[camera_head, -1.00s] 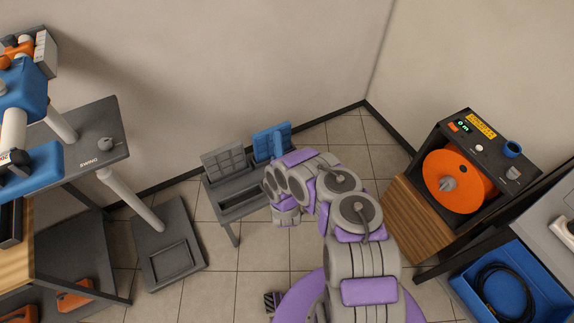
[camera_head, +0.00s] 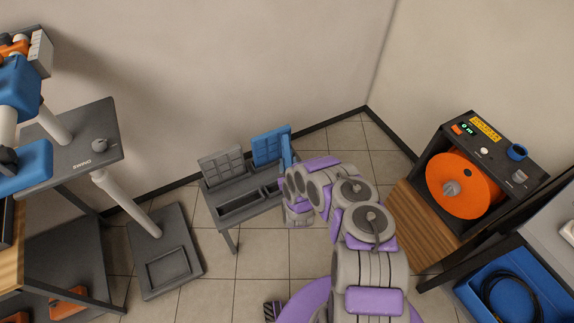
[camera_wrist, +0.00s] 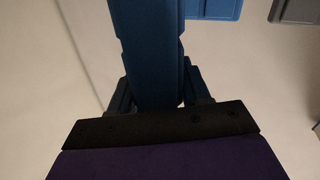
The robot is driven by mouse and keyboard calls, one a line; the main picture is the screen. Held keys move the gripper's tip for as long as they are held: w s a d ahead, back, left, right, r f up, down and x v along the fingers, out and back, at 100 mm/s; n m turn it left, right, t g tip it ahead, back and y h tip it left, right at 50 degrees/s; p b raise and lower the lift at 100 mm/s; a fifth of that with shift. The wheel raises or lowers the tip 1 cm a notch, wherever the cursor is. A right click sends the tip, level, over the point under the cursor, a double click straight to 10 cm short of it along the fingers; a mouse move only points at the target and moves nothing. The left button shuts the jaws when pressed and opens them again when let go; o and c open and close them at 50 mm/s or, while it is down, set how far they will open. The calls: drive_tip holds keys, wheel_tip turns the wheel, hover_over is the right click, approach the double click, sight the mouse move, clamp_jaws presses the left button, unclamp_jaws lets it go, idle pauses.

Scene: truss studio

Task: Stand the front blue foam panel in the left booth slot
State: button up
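The front blue foam panel (camera_head: 287,149) shows as a narrow upright blue strip in the head view, just right of a second blue panel (camera_head: 268,148). In the wrist view the held blue panel (camera_wrist: 150,50) runs edge-on up from between my fingers. My gripper (camera_wrist: 155,95) is shut on it, one dark finger on each side. In the head view my arm hides the gripper and the panel's lower part. The grey booth stand (camera_head: 229,190) has slots in its top; the left front slot (camera_head: 240,205) looks empty.
A grey panel (camera_head: 222,166) stands at the back left of the booth, beside the second blue panel. A post on a dark base (camera_head: 165,268) stands to the left. An orange reel cabinet (camera_head: 462,184) and a blue tray (camera_head: 470,290) are to the right. The wall is close behind.

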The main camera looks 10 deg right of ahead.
drive_tip(key=shift+o, duration=1.4)
drive_tip(key=shift+d, duration=0.45)
drive_tip(key=shift+o, duration=0.8)
drive_tip(key=shift+a, duration=0.65)
drive_tip(key=shift+s+a+r, duration=0.1)
drive_tip(key=shift+s, duration=0.1)
drive_tip(key=s+p, duration=0.3)
drive_tip(key=s, duration=0.8)
drive_tip(key=shift+s+r+p, duration=0.25)
drive_tip(key=shift+p, duration=0.05)
drive_tip(key=shift+a, duration=0.3)
drive_tip(key=shift+d, duration=0.15)
